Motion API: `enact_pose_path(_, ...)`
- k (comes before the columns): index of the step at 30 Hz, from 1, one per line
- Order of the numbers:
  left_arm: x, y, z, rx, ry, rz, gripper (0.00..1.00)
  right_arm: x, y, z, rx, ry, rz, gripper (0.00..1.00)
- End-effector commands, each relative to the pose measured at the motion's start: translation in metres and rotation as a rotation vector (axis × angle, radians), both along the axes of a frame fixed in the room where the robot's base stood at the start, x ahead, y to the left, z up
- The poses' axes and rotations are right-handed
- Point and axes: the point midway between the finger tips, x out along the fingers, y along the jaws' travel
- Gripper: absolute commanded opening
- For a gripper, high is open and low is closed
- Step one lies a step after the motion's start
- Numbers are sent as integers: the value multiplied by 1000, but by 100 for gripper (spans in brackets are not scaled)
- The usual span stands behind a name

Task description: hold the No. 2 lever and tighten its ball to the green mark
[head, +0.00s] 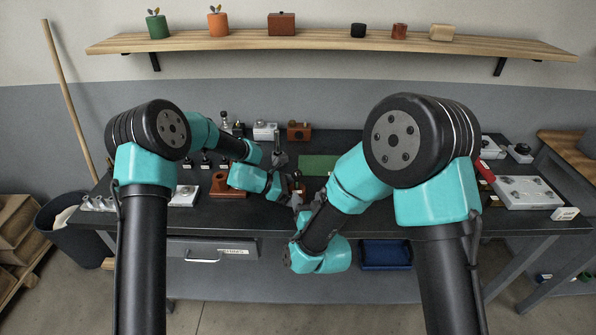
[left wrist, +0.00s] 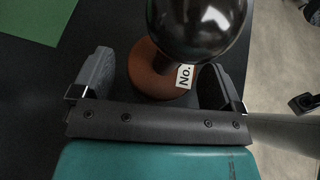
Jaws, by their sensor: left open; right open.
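In the left wrist view a glossy black ball (left wrist: 197,30) sits above a round reddish-brown base (left wrist: 150,72). A white label (left wrist: 184,77) on it reads "No."; its number is hidden. My left gripper (left wrist: 158,80) is open, with one finger on either side of the base and ball; I cannot tell whether either touches. In the head view my left gripper (head: 287,194) is small and close to my right gripper (head: 298,203), which is open and partly hidden by my arms. The lever's shaft and the green mark cannot be made out.
A green mat (head: 318,164) lies behind the grippers on the black bench. A brown block-like device (head: 228,186) stands left of them. Small labelled items line the bench's back left. A pale tray (head: 527,192) is at the right. A blue bin (head: 386,254) sits below the bench.

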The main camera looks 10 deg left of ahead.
Motion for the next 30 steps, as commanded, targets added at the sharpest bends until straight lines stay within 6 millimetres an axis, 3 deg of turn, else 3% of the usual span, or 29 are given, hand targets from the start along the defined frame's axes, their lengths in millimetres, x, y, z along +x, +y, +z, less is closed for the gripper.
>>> enact_pose_path(11,-3,11,6,-1,-1,1,92,0,0,0,0,0,0,62)
enact_pose_path(24,-23,75,43,0,-1,3,92,0,0,0,0,0,0,62)
enact_pose_path(30,-29,96,55,1,-2,1,92,0,0,0,0,0,0,62)
